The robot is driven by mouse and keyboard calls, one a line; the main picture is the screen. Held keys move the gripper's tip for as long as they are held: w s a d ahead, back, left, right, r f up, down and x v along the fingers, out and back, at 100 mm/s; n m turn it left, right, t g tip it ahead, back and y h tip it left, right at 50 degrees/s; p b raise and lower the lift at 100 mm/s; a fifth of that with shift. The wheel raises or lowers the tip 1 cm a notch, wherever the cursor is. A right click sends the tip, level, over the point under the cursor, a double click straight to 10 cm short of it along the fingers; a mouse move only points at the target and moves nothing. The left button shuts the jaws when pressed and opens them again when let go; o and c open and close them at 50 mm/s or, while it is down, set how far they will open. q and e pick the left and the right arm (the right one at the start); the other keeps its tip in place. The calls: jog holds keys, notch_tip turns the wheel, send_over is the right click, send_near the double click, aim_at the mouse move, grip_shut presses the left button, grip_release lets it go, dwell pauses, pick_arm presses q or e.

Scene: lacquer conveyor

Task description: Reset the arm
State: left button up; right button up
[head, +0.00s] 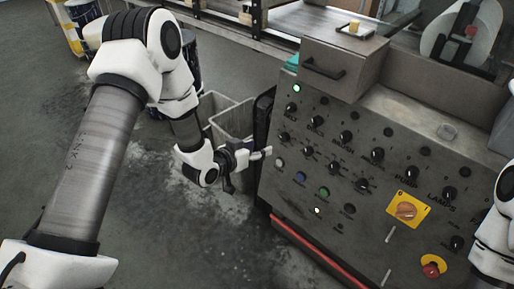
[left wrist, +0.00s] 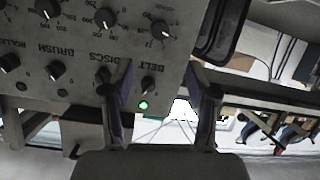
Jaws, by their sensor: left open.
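My left arm comes in from the left in the head view. Its gripper (head: 250,163) is at the left edge of the grey control panel (head: 330,120), near its knobs and lamps. In the left wrist view the gripper (left wrist: 162,112) is open, with its two dark fingers apart and nothing between them. The panel (left wrist: 100,75) lies beyond the fingers, with a lit green lamp (left wrist: 143,105) seen in the gap. I cannot tell whether a finger touches the panel. Only a white part of my right arm shows at the right edge; its gripper is out of view.
The panel carries several black knobs, an orange rotary switch (head: 406,210) on a yellow plate and a red stop button (head: 431,270). Grey bins (head: 232,120) stand on the floor behind my left gripper. A yellow-and-white drum (head: 68,28) is at the back left. Floor at left is open.

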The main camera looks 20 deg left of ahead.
dwell(0.3)
pick_arm(q)
jog(key=s+f+g+y+p, duration=0.1)
jog(key=s+g+p, duration=0.3)
jog(key=s, duration=0.7)
jog(key=s+f+n+g+y+p, duration=0.1)
jog(key=s+f+g+p, duration=0.3)
jog(key=s, duration=0.8)
jog(key=s+f+n+g+y+p, duration=0.1)
jog(key=s+g, duration=0.4)
jog(key=s, duration=0.7)
jog(key=f+y+p, duration=0.1)
jog(key=p, duration=0.1)
jog(key=shift+a+f+p, duration=0.3)
jog(key=shift+a+p, duration=0.05)
jog(key=shift+p, duration=0.05)
jog(key=shift+w, duration=0.15)
